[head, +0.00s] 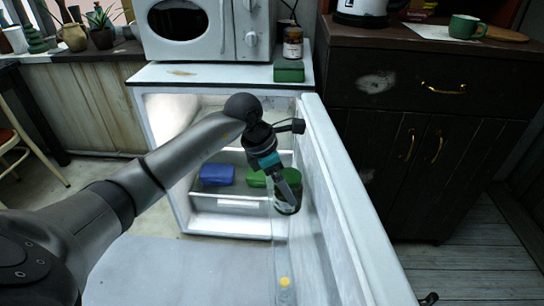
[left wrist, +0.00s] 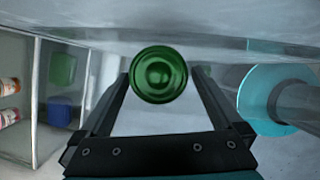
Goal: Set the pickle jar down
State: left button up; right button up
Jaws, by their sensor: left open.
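The pickle jar, with a green lid and dark glass, shows in the head view (head: 289,208) at the inner side of the open fridge door. In the left wrist view its round green lid (left wrist: 159,74) faces me between the fingers. My left gripper (left wrist: 161,78) is open, with one finger on each side of the jar. In the head view the left gripper (head: 287,188) covers part of the jar. I cannot tell what lies under the jar's base. My right gripper is not clearly in view.
The open fridge door (head: 345,200) stands close on the right. The fridge drawer holds a blue box (head: 217,174) and a green box (head: 256,179). A yellow-capped bottle (head: 285,290) is lower along the door. A dark cabinet (head: 420,130) stands beyond the door.

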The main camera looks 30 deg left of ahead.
pick_arm(q)
jog(key=p+v, duration=0.3)
jog(key=v, duration=0.6)
pick_arm(e)
notch_tip(320, 180, down, 6)
jog(key=s+g, duration=0.1)
jog(key=shift+s+f, duration=0.15)
jog(key=shift+f, duration=0.1)
pick_arm(q)
jog(key=shift+r, duration=0.1)
